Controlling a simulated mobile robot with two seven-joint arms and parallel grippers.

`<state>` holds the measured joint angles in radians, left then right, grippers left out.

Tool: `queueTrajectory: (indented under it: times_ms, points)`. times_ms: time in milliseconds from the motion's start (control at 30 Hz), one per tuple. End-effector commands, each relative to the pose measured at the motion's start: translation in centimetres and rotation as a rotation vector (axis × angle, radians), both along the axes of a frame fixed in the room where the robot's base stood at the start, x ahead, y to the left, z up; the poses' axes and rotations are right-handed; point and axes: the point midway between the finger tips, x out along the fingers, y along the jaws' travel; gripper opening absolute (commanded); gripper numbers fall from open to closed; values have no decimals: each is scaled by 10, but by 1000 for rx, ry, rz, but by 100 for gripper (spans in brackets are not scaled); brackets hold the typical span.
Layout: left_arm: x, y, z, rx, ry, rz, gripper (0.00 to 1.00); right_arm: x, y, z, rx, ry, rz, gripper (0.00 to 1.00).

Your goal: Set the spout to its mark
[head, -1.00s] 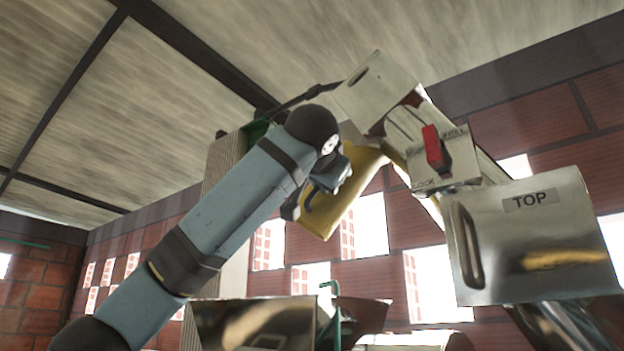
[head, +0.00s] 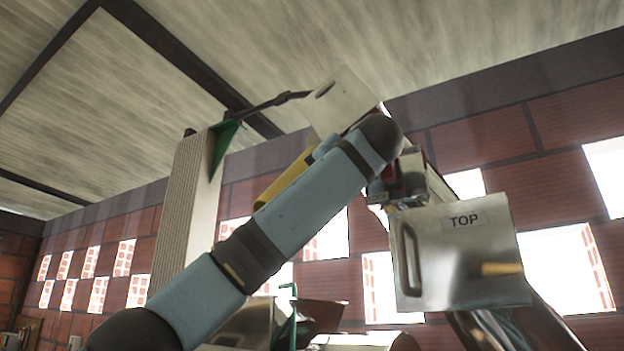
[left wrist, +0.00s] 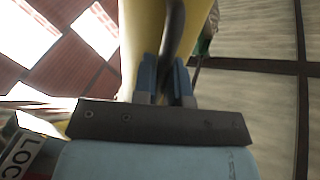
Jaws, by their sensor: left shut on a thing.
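The yellow spout (head: 285,181) hangs below a pale metal box (head: 340,100) in the head view, mostly hidden behind my left arm. In the left wrist view the yellow spout (left wrist: 139,32) fills the top middle, with a dark curved handle (left wrist: 175,30) on it. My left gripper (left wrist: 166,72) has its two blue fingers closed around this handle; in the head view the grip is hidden. I cannot make out the spout's mark. My right gripper is not in view.
A red lever (head: 389,181) is partly hidden behind my left arm's end. A metal box labelled TOP (head: 462,265) stands right of it. A ribbed column with a green bracket (head: 222,142) rises at left. Metal hoppers (head: 245,322) lie below.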

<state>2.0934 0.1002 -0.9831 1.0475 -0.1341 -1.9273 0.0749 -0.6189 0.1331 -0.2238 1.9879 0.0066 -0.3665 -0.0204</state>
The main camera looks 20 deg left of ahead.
Motion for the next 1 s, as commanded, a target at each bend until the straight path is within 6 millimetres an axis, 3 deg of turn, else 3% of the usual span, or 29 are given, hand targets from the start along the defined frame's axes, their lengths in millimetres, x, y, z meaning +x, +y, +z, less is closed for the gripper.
queueTrajectory:
  times_ms: [433, 467, 533, 1000]
  points:
    - [0, 0, 1, 0, 0, 9, 0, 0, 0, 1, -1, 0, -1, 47]
    - [0, 0, 1, 0, 0, 9, 19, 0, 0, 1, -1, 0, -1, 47]
    - [0, 0, 1, 0, 0, 9, 35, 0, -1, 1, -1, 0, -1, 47]
    - [0, 0, 1, 0, 0, 7, 36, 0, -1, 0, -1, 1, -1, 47]
